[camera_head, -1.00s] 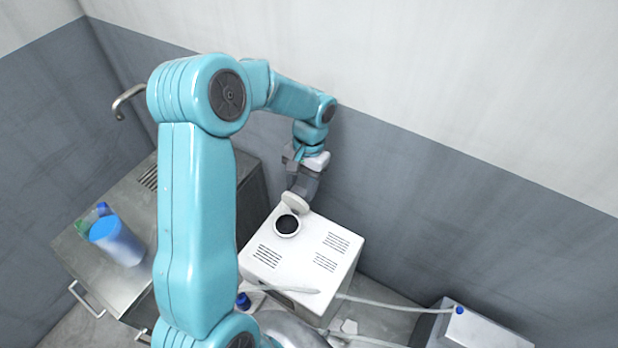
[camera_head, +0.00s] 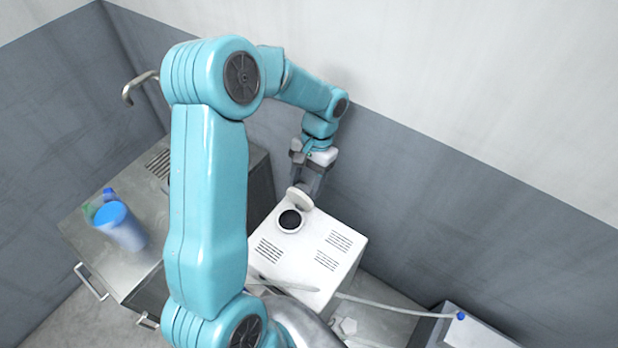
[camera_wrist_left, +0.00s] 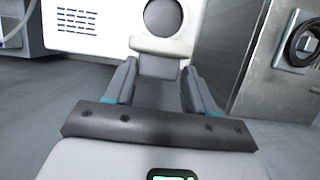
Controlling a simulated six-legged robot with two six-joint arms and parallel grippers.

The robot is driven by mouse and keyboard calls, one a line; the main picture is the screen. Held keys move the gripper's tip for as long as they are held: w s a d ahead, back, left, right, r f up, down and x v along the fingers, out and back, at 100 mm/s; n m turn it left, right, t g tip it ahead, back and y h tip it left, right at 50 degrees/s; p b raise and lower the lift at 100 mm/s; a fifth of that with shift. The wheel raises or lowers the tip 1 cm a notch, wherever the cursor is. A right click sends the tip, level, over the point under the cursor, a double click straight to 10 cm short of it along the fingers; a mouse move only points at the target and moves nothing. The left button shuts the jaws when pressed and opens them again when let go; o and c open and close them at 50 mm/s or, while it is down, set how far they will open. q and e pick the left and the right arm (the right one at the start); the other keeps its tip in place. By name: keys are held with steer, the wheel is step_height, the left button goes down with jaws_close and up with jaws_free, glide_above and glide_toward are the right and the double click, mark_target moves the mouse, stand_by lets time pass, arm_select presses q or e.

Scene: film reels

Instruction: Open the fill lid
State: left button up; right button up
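The white machine (camera_head: 335,225) stands against the wall with a round dark fill opening (camera_head: 290,220) in its top. The round white fill lid (camera_head: 300,199) is raised, standing tilted at the back of the opening. My left gripper (camera_head: 307,190) is just behind the lid, pointing down. In the left wrist view its two grey fingers (camera_wrist_left: 158,90) are spread apart, with the lid's pale edge (camera_wrist_left: 160,46) just beyond their tips. I cannot tell whether they touch it. The dark opening (camera_wrist_left: 163,16) shows past the lid. My right gripper is not in view.
A metal cabinet (camera_head: 125,265) at left bears a blue-topped container (camera_head: 122,228) and small bottles. A hose (camera_head: 400,308) runs from the machine to a grey box (camera_head: 475,330) at lower right. The wall is close behind my left gripper.

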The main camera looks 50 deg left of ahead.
arm_select(q)
steer(key=shift+o, duration=0.9)
steer(key=shift+s, duration=0.1)
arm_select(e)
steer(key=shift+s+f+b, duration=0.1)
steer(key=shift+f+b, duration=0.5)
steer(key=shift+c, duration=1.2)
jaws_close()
arm_select(q)
steer(key=v, duration=0.7)
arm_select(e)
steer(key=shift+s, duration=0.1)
